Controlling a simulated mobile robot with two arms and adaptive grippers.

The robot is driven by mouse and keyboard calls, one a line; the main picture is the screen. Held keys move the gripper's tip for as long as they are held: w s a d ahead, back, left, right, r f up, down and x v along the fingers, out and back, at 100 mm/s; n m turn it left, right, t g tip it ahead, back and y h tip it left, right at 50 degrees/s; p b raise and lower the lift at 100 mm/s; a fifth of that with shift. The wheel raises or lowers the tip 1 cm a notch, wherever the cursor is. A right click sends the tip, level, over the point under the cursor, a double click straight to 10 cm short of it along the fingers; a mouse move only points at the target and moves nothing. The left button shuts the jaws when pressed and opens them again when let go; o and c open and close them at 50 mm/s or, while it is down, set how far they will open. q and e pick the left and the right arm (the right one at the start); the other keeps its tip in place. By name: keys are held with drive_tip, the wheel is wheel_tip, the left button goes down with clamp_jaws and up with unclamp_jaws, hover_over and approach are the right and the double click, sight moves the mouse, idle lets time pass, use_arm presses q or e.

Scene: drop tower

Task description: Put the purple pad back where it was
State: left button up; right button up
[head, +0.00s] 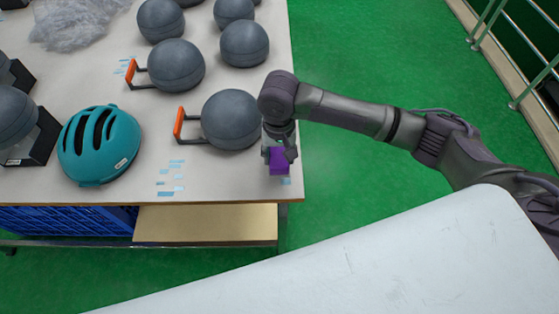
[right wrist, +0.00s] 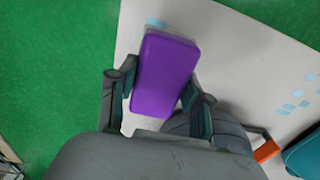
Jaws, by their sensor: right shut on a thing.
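The purple pad (head: 279,161) is a small block held at the table's front right corner in the head view. My right gripper (head: 279,152) is shut on it. In the right wrist view the purple pad (right wrist: 165,75) sits between the two fingers of the gripper (right wrist: 158,95), with the white table top behind its far end. I cannot tell whether the pad touches the table. My left gripper does not show in the head view.
A grey ball with an orange handle (head: 231,119) stands just left of my right gripper. A teal helmet (head: 98,145) lies farther left. Several other grey balls stand behind. Pale blue tape marks (head: 171,180) lie on the white table (head: 225,180), whose right edge is close to the gripper.

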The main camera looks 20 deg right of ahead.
sight(280, 163)
drive_tip(key=shift+f, duration=1.6)
drive_tip(key=shift+s+f, duration=0.1)
drive_tip(key=o, duration=1)
wheel_tip(280, 163, up, 12)
drive_tip(key=shift+r, duration=0.1)
